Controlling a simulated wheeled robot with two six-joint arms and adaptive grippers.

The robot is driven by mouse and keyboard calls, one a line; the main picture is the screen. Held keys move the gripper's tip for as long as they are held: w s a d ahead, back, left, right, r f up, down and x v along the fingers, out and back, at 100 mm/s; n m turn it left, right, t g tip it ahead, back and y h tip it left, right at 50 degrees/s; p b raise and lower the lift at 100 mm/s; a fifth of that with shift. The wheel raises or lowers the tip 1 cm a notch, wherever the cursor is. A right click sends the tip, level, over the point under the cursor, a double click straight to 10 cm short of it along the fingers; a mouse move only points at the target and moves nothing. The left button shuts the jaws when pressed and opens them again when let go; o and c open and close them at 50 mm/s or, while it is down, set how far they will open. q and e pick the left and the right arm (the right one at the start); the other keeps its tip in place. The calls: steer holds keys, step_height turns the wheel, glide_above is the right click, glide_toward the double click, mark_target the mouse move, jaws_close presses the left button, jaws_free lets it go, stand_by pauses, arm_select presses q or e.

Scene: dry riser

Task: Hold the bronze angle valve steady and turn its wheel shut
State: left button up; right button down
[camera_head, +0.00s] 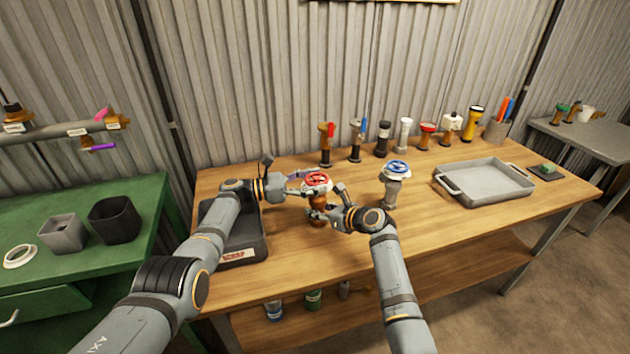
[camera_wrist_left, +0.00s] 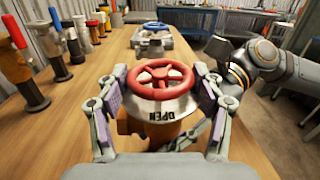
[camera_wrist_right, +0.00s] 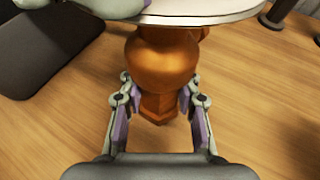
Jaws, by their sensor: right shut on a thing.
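The bronze angle valve (camera_head: 318,199) stands on the wooden bench, with a red wheel (camera_head: 317,179) on top. In the left wrist view the red wheel (camera_wrist_left: 160,79) sits above a pale plate marked OPEN (camera_wrist_left: 160,116). My left gripper (camera_head: 306,184) is open, its fingers (camera_wrist_left: 160,80) on either side of the wheel; I cannot tell whether they touch it. My right gripper (camera_head: 322,213) is shut on the valve's lower body. In the right wrist view the fingers (camera_wrist_right: 158,97) flank the orange-brown body (camera_wrist_right: 158,65); the wheel is out of view there.
A blue-wheeled valve (camera_head: 396,172) stands right of my right gripper. A black scrap tray (camera_head: 238,250) lies under my left arm. A grey tray (camera_head: 485,183) is at the right. Several valves and fittings line the back. The front bench right of my right arm is clear.

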arm_select(q)
steer(key=shift+o, duration=1.1)
steer(key=shift+r, duration=0.1)
steer(key=v, duration=1.2)
